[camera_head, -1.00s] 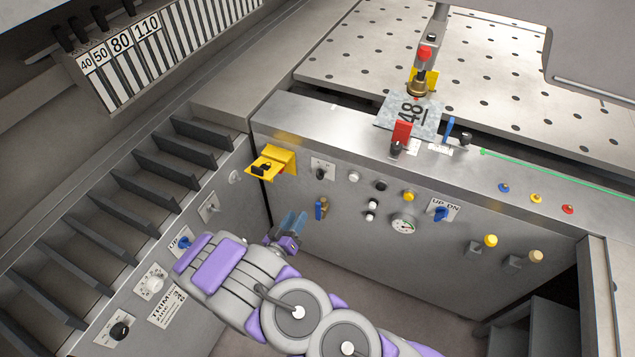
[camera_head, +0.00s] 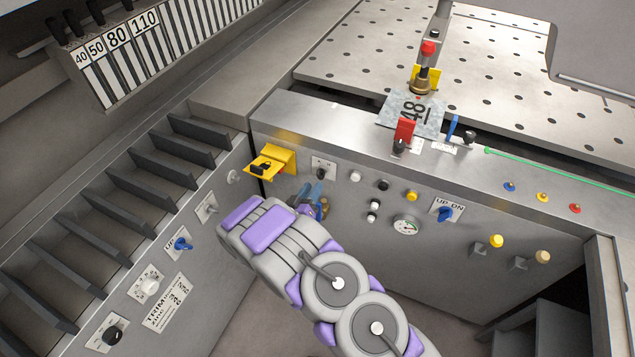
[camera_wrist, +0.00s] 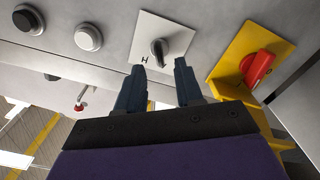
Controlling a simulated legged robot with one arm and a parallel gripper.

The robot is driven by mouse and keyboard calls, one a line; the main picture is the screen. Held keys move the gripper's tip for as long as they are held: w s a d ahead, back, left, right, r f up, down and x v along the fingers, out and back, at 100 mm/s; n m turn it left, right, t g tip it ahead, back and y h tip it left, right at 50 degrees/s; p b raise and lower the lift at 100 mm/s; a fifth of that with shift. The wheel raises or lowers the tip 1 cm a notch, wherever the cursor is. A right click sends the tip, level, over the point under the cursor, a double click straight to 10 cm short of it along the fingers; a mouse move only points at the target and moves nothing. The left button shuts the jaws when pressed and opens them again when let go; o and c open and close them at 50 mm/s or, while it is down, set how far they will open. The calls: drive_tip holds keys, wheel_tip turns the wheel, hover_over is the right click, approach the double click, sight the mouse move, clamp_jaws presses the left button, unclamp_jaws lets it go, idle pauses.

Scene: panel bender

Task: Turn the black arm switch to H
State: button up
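The black arm switch (camera_head: 320,173) is a small dark knob on a white label plate (camera_head: 325,163) on the front panel, right of the yellow bracket. In the wrist view the black arm switch (camera_wrist: 158,49) sits on its white plate, with an H printed beside it on the left. My gripper (camera_head: 313,190) is just below the switch in the head view. In the wrist view my gripper (camera_wrist: 159,66) is open, its two blue fingers apart on either side of the line to the knob. Nothing is between the fingers; the knob is beyond their tips.
A yellow bracket (camera_head: 283,156) juts out left of the switch; in the wrist view it carries a red knob (camera_wrist: 257,68) close to my right-hand finger. White (camera_head: 355,177) and black (camera_head: 382,185) buttons lie right of the switch. A blue handle is partly hidden behind my gripper.

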sight(319, 179)
drive_tip(key=shift+b+x, duration=0.5)
drive_tip(key=shift+x, duration=1.9)
drive_tip(key=shift+c, duration=0.4)
drive_tip(key=shift+a, duration=0.2)
drive_tip(key=shift+c, duration=1.4)
drive_tip(key=shift+s+d, duration=0.1)
drive_tip(key=shift+d, duration=0.15)
clamp_jaws()
